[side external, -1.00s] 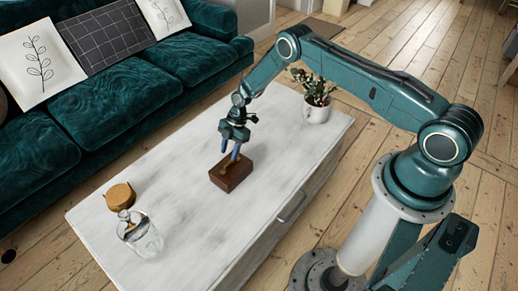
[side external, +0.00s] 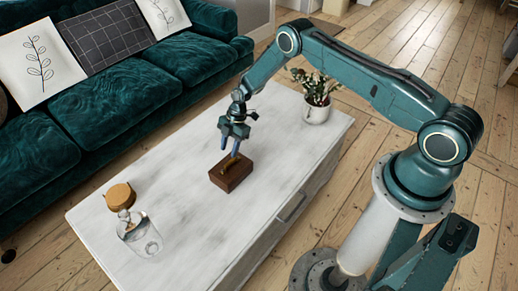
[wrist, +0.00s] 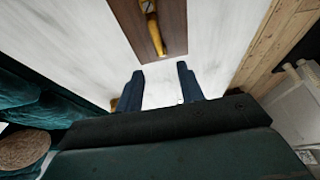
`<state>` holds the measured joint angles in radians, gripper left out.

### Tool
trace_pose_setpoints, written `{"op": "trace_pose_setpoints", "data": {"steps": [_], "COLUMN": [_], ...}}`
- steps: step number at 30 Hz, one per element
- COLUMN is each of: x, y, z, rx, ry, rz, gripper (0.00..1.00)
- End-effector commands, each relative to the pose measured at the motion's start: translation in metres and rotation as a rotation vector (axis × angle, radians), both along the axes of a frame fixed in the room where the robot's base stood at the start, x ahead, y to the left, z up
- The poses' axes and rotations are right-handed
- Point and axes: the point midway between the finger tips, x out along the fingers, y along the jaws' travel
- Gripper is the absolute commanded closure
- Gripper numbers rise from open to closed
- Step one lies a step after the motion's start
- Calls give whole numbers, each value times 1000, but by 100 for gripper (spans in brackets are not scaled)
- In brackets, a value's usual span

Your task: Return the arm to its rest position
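My gripper (side external: 230,152) hangs above the white marble-look table, fingers pointing down, just over a dark brown wooden block (side external: 236,179). In the wrist view my two blue fingers (wrist: 160,68) are spread apart with nothing between them. A slim golden-yellow object (side external: 229,162) lies on top of the block. In the wrist view the golden object (wrist: 152,28) lies along the brown block (wrist: 175,30), beyond the fingertips. The far end of both is cut off by the picture edge there.
A glass jug (side external: 140,236) and a round tan item (side external: 119,196) stand at the table's near left end. A potted plant (side external: 317,108) stands at its far right end. A green sofa (side external: 110,105) runs along the left. The table's middle is otherwise clear.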

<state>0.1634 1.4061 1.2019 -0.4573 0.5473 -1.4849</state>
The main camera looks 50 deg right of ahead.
Motion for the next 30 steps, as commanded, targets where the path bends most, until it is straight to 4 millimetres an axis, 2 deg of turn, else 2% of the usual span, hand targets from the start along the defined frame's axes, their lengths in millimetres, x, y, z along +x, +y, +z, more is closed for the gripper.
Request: {"op": "trace_pose_setpoints", "data": {"steps": [4, 8, 19, 30], "x": [5, 10, 16, -5], "y": [-1, -2, -6, -6], "z": [17, 44, 156, 264], "rx": [-9, -24, -80, -120], "ry": [-1, -1, 2, -5], "rz": [-21, -58, -232, -425], "gripper": [62, 62, 62, 62]}}
